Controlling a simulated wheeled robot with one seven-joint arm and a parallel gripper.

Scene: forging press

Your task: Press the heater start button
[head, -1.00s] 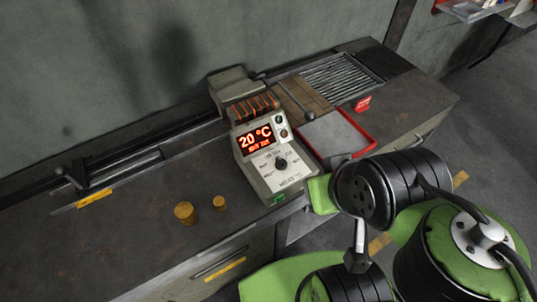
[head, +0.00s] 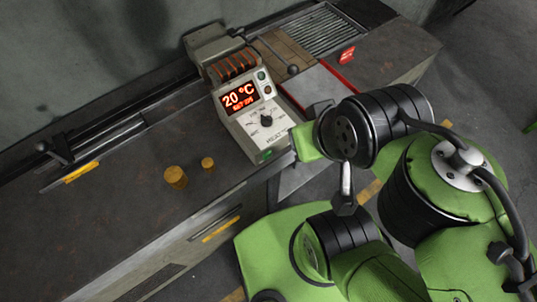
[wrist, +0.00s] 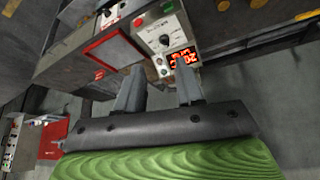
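The heater control box (head: 252,112) is pale, with a lit red display (head: 239,98) reading 20 °C and a black dial (head: 266,119). Two small round buttons (head: 264,83) sit beside the display; their labels are too small to read. A green patch (head: 267,154) is on the box's lower front. The box also shows in the wrist view (wrist: 172,30), with its display (wrist: 183,58) just beyond my fingertips. My gripper (wrist: 158,82) is open and empty, its two fingers apart and pointing toward the box. In the head view my arm mostly hides it.
A red-edged grey plate (head: 312,88) lies beside the box, with a slatted grate (head: 320,33) behind. Two brass cylinders (head: 176,177) stand on the dark bench (head: 110,215) at left. A lever with a black knob (head: 293,70) rises near the plate.

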